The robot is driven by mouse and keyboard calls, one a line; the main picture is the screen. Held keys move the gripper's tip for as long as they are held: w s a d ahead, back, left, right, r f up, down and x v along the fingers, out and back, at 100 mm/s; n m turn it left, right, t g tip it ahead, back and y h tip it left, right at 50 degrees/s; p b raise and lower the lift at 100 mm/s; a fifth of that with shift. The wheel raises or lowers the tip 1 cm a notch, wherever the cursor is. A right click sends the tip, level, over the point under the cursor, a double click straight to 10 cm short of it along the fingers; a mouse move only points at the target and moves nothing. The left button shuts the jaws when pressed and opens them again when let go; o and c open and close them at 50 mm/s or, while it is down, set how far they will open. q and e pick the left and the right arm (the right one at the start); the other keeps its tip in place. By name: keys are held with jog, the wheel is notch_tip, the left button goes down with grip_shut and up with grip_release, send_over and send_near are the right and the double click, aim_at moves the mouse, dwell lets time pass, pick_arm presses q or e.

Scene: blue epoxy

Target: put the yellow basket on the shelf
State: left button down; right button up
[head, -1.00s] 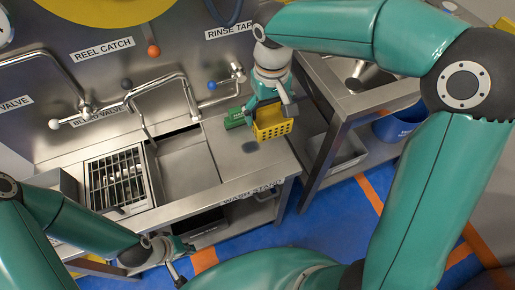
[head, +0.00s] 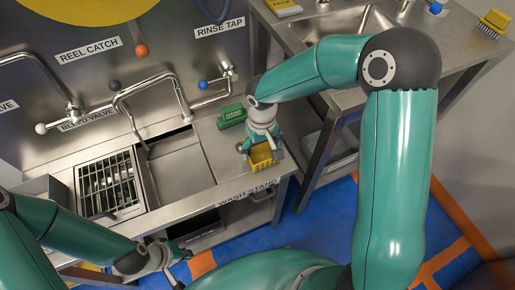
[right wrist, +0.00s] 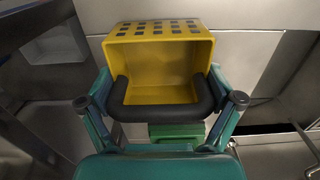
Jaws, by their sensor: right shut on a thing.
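The yellow basket (head: 263,157) is in my right gripper (head: 262,148), over the right end of the wash stand (head: 219,165), close to its front edge. In the right wrist view the basket (right wrist: 160,65) is tilted with its open side toward the camera. I cannot tell whether the basket touches the steel top. A lower shelf (head: 205,240) shows partly under the wash stand. My left gripper (head: 180,265) is low in front of the stand, apart from the basket, and looks open and empty.
A green box (head: 231,116) stands on the wash stand behind the basket. A steel table (head: 300,40) stands to the right, with a grey bin (head: 340,150) on its lower shelf. Taps, a sink and a wire rack (head: 107,183) fill the left.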

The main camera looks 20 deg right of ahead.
jog(key=shift+f, duration=0.2)
jog(key=o, duration=1.2)
jog(key=shift+r, duration=0.1)
